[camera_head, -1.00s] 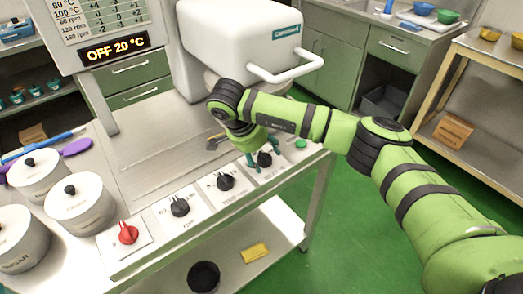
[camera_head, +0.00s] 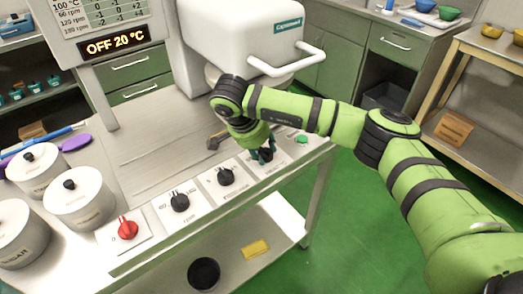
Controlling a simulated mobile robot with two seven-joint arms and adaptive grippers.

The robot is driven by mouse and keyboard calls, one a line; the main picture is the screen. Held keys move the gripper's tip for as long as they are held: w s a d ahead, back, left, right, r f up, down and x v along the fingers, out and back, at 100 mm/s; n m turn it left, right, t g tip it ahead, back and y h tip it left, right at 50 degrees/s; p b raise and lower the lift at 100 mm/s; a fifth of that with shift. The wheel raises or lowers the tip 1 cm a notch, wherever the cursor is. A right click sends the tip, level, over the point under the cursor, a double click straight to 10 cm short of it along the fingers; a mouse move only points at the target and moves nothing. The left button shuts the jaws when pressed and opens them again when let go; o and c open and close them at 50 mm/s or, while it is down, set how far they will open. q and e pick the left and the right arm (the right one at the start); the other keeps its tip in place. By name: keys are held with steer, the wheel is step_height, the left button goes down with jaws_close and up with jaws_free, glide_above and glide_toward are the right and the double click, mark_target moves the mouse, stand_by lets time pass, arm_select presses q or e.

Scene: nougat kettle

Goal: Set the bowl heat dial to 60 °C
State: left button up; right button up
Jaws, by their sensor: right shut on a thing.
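A row of dials runs along the front panel of the bench: a red dial (camera_head: 127,229), a black dial (camera_head: 180,202) marked rpm, another black dial (camera_head: 226,176), and a rightmost black dial (camera_head: 265,156). My right gripper (camera_head: 262,153) reaches down over the rightmost dial and is shut on it. Its fingers hide most of that dial, so its pointer and setting cannot be read, and its label is too small to read surely. My left gripper is not in view.
A green button (camera_head: 301,138) sits just right of the gripped dial. A white machine head with a bar handle (camera_head: 290,65) stands behind my right arm. White lidded canisters (camera_head: 80,207) stand at the left.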

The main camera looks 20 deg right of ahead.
steer(key=n+b, duration=0.1)
steer(key=n+t+b, duration=0.1)
steer(key=n+b, duration=0.1)
steer(key=shift+d+f+y, duration=0.1)
steer(key=shift+d+y, duration=0.2)
steer(key=shift+d, duration=0.05)
steer(key=n+b, duration=0.2)
steer(key=n, duration=0.1)
steer(key=shift+s+d+t+y, duration=0.1)
steer(key=shift+t+y, duration=0.3)
steer(key=n+b, duration=0.1)
steer(key=n+y+b, duration=0.1)
steer(key=n+b, duration=0.1)
steer(key=shift+d+r+n+t, duration=0.1)
steer(key=shift+r+n+t, duration=0.1)
steer(key=shift+n+t, duration=0.1)
steer(key=shift+r+n+y+b, duration=0.1)
steer(key=shift+n+y+b, duration=0.2)
steer(key=shift+n+y, duration=0.15)
steer(key=shift+r, duration=0.1)
steer(key=o, duration=1.2)
steer(key=shift+c, duration=0.2)
steer(key=shift+f+n, duration=0.2)
steer(key=shift+n, duration=0.05)
